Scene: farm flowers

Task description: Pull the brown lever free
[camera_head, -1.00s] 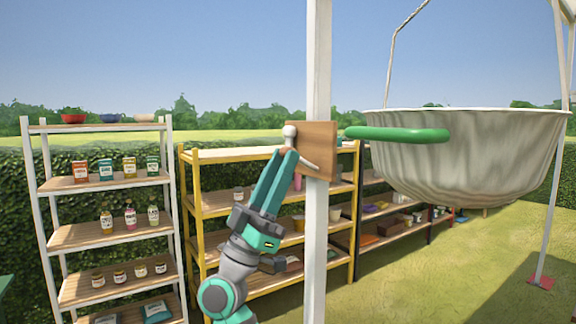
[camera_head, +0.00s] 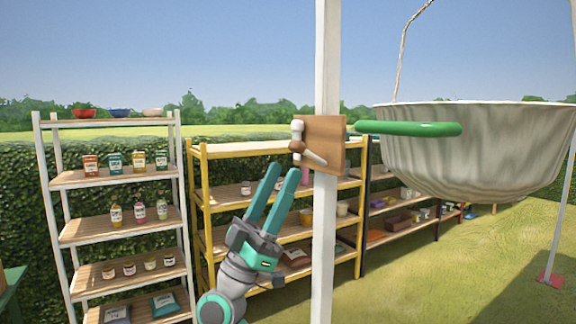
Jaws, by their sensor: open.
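A brown wooden board (camera_head: 327,136) is fixed to a white upright post (camera_head: 326,222). On its left front sits a small fitting with a pale knob (camera_head: 296,125) at the top, a brown rounded piece (camera_head: 297,146) below it, and a pale rod (camera_head: 315,157) slanting down to the right. The brown piece is the only brown part of the fitting; I cannot tell its full shape. My gripper (camera_head: 285,171), with teal fingers, is open and empty. Its fingertips are just below and left of the brown piece, apart from it in the picture.
A large pale basin with a green handle (camera_head: 408,128) hangs right of the post. A white shelf rack (camera_head: 112,177) stands at left, and a yellow-framed rack (camera_head: 204,205) is behind my arm. Grass (camera_head: 430,280) is open at lower right.

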